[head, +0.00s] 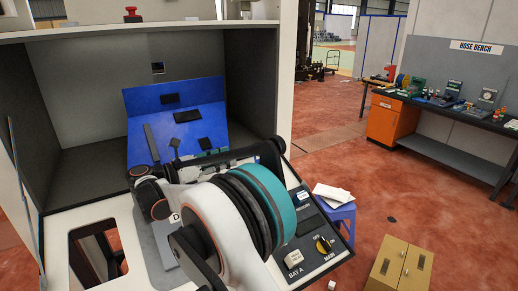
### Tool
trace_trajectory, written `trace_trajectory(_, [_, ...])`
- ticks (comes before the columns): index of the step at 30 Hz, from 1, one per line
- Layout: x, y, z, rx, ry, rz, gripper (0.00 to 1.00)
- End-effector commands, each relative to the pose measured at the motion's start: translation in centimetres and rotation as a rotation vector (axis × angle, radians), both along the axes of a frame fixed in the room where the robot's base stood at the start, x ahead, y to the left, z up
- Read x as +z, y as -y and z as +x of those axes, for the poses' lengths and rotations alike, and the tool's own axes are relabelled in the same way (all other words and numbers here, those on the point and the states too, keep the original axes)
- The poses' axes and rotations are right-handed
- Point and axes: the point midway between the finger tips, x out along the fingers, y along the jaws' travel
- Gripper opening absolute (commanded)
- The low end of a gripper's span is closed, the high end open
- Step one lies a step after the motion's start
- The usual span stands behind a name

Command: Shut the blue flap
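A blue panel (213,91), which looks like the blue flap, stands raised inside the open grey-walled cabinet. It leans back and carries dark fittings on its face. My white arm with teal and black bands crosses in front of its lower part and hides its lower edge. My gripper's fingers do not show clearly among the dark parts behind my arm. I cannot tell whether they touch the panel, or whether they are open or shut.
A square opening (96,257) lies at the front left. A blue stool (341,213) with papers, tan box (399,265) and hose bench (440,103) stand right. Red floor between is mostly clear.

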Motion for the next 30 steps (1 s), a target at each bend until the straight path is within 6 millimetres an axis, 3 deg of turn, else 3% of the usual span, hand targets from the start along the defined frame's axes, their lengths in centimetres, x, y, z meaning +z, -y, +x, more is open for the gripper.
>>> trace_trajectory(8, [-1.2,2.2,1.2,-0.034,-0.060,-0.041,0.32])
trace_trajectory(24, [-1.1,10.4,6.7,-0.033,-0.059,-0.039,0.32])
trace_trajectory(30, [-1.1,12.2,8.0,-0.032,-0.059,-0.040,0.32])
